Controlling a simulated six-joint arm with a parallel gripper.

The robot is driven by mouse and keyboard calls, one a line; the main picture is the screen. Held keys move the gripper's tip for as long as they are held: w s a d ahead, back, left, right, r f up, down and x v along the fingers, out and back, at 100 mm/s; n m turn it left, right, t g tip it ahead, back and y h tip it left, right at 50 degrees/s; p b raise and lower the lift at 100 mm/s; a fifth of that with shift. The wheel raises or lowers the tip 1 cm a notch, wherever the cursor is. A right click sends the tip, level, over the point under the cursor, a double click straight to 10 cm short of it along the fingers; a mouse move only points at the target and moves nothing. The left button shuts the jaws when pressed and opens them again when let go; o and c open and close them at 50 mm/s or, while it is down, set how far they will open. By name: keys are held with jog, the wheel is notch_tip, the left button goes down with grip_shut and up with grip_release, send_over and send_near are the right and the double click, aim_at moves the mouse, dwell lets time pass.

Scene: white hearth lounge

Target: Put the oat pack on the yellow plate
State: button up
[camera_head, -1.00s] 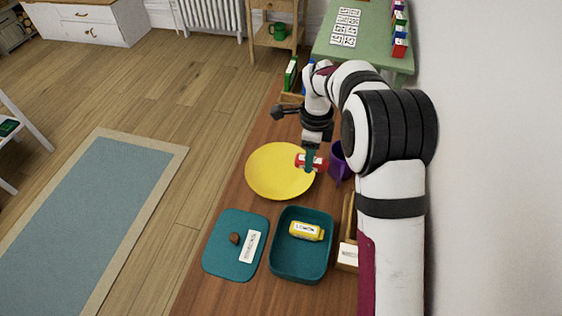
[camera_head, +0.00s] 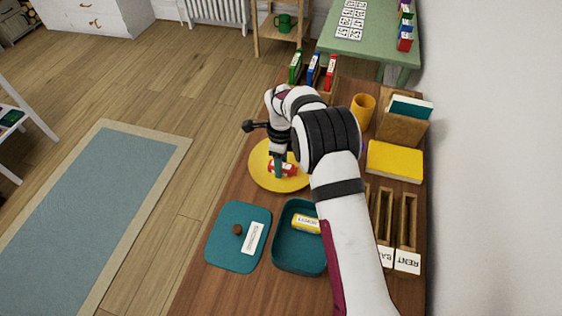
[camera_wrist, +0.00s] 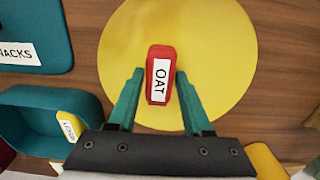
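The oat pack (camera_head: 290,171) is red with a white label. In the wrist view the oat pack (camera_wrist: 160,58) shows its "OAT" label between my fingertips. My gripper (camera_head: 279,174) is over the yellow plate (camera_head: 262,182), with its teal fingers pointing down. The yellow plate (camera_wrist: 222,50) lies flat on the wooden table, under the pack. I cannot tell whether the pack touches the plate.
A teal box (camera_head: 283,262) holds a yellow pack (camera_head: 305,223). A teal lid (camera_head: 228,257) with a brown knob lies beside it. To the right are a yellow cup (camera_head: 363,108), a yellow book (camera_head: 395,160) and wooden slots (camera_head: 406,222). Coloured binders (camera_head: 313,70) stand behind.

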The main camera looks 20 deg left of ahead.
jog(key=shift+o, duration=1.2)
notch_tip(320, 180, up, 12)
jog(key=s+d+r+n, duration=0.4)
jog(key=s+d+r, duration=0.3)
jog(key=d+r, duration=0.25)
jog(key=s+d+n+y, duration=0.1)
jog(key=s+d+n, duration=0.3)
jog(key=s, duration=0.8)
jog(key=s+d+f+n, duration=0.1)
jog(key=s+d+n, duration=0.3)
jog(key=s, duration=0.9)
jog(key=d, duration=0.3)
jog(key=shift+d+y, duration=0.15)
jog(key=shift+y, duration=0.25)
